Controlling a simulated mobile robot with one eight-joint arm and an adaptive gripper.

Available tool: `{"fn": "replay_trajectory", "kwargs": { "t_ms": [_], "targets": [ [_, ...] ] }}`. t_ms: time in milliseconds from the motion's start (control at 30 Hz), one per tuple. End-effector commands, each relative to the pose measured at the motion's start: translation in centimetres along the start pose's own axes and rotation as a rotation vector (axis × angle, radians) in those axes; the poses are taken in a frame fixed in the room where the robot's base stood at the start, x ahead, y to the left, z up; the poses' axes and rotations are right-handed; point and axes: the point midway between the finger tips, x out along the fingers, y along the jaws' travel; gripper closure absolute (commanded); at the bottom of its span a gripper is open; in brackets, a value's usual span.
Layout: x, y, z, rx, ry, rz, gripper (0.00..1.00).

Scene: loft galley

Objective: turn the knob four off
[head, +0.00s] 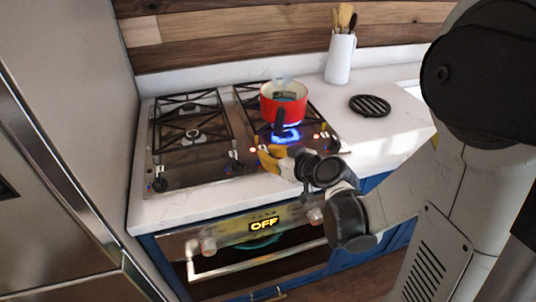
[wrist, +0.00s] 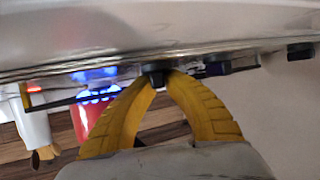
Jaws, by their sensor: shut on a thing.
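My gripper (head: 270,158) has yellow fingers and is at the front edge of the stove's right half. In the wrist view my gripper (wrist: 157,84) is shut on a small dark knob (wrist: 154,72), its fingertips on either side of it. In the head view the fingers hide that knob. No number shows, so I cannot tell from a label which knob it is. A blue flame (head: 287,136) burns under a red pot (head: 283,107) on the right half. The flame also shows in the wrist view (wrist: 93,75).
Other knobs stand along the stove front, one at the far left (head: 159,184). The left burners (head: 191,133) show no flame. A white utensil crock (head: 339,58) and a black round trivet (head: 369,105) stand on the counter. The oven display (head: 263,226) below reads OFF.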

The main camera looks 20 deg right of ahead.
Motion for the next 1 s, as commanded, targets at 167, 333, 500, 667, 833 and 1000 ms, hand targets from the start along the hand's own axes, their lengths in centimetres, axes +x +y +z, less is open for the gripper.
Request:
{"fn": "replay_trajectory", "kwargs": {
  "t_ms": [167,333,500,667,833,1000],
  "targets": [
    [0.05,-0.14,0.01,0.033,0.001,0.082,1.0],
    [0.03,-0.07,0.02,0.057,0.0,0.14,1.0],
    [0.04,0.01,0.02,0.072,-0.001,0.173,1.0],
    [0.04,0.05,0.02,0.077,-0.002,0.186,1.0],
    [0.04,0.07,0.03,0.079,-0.002,0.187,1.0],
    [0.03,0.07,0.05,0.078,-0.002,0.187,0.84]
  ]
}}
